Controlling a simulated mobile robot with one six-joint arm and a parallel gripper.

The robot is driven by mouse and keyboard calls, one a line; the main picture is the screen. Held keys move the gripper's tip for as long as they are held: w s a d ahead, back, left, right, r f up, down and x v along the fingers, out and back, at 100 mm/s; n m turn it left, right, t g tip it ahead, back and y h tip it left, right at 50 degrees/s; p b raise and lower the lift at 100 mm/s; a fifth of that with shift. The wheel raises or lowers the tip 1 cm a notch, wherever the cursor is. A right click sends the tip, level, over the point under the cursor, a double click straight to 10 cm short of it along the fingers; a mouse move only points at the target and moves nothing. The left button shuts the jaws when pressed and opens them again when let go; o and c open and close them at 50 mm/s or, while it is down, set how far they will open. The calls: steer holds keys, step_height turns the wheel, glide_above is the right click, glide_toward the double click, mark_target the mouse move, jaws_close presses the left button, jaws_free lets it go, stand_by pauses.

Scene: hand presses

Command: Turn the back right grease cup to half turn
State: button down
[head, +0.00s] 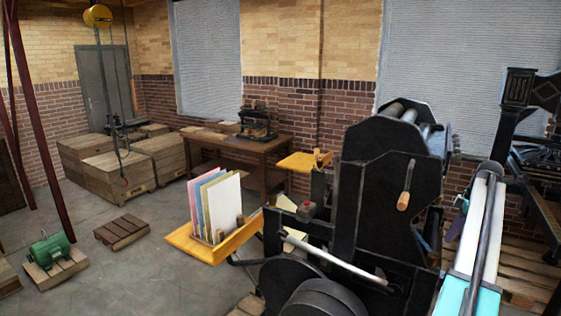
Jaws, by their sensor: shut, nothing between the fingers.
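A large black hand press (370,165) stands right of the middle in the head view. It has rollers on top, a crank with a wooden handle (404,200) on its side and a dark round wheel (325,298) low in front. A small reddish part (308,209) sits on its left side; I cannot tell what it is. I cannot make out any grease cup for certain, nor the back right one or how far it is turned. My gripper is not in view.
A yellow feed tray (184,240) with coloured sheets juts left from the press. A second dark press (517,90) stands at the right. A wooden table (228,142), crates (110,176), a green motor (52,248) and a small pallet (121,229) are left. Floor between them is clear.

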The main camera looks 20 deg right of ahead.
mark_target(432, 258)
steer(key=shift+w, duration=0.1)
steer(key=shift+f, duration=0.2)
steer(key=shift+s+d+b+x, duration=0.2)
steer(key=shift+b+x, duration=0.3)
steer(key=shift+x, duration=0.6)
steer(key=shift+s+d+b+x, duration=0.15)
steer(key=shift+b+x, duration=0.3)
steer(key=shift+x, duration=0.6)
steer(key=shift+s+d+b+x, duration=0.1)
steer(key=shift+s+b+x, duration=0.3)
steer(key=shift+x, duration=0.7)
steer(key=shift+w+f, duration=0.15)
steer(key=shift+f, duration=0.05)
steer(key=shift+a, duration=0.2)
steer(key=shift+s+a, duration=0.45)
steer(key=shift+a, duration=0.1)
steer(key=shift+s+a+p, duration=0.2)
steer(key=shift+a+p, duration=0.15)
steer(key=shift+a, duration=0.3)
steer(key=shift+s+d, duration=0.15)
steer(key=shift+s, duration=0.3)
